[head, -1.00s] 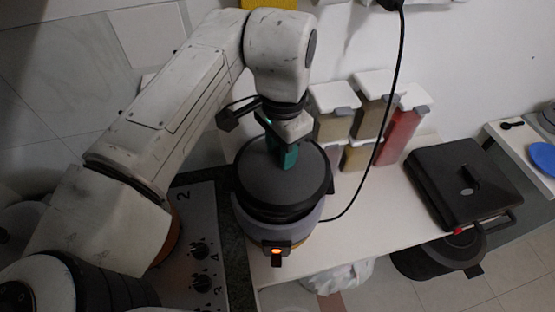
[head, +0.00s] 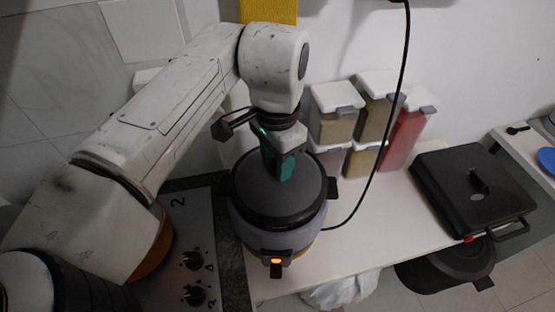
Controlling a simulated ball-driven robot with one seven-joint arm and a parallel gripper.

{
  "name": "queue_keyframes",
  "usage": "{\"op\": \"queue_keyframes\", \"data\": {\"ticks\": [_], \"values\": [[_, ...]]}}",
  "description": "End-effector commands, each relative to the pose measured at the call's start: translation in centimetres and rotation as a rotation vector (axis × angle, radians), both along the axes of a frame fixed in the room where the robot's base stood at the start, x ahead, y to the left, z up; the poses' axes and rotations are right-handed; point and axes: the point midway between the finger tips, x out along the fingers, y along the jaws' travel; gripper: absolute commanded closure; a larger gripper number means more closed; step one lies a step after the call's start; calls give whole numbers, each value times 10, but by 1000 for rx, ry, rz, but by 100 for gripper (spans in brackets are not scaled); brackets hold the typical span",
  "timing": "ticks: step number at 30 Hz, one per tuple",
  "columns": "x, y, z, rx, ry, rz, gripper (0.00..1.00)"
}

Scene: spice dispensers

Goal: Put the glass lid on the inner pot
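The cooker (head: 262,237) stands on the white counter, with a grey-lilac body and an orange light on its front. A dark round lid (head: 255,199) with a black rim lies over its top; I cannot tell whether it is glass. The inner pot is hidden beneath it. My gripper (head: 281,172), with teal fingers, points down at the middle of the lid. The fingers hide the lid's knob, and I cannot tell whether they are closed on it.
Spice dispensers (head: 337,125) with white lids stand against the wall behind the cooker. A black cable (head: 381,140) hangs down to the cooker's right. A black grill (head: 476,188) is at the right. Stove knobs (head: 193,262) are at the left. The counter between cooker and grill is clear.

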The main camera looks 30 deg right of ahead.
Motion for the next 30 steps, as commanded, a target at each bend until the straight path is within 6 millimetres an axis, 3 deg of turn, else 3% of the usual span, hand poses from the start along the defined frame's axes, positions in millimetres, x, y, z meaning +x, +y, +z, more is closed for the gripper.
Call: {"op": "queue_keyframes", "data": {"ticks": [8, 13, 30], "values": [[-5, -1, -6, 3, 16, -5, 42], [-5, -1, 4, 2, 16, -6, 42], [-2, -1, 94, 1, 7, -3, 42]]}}
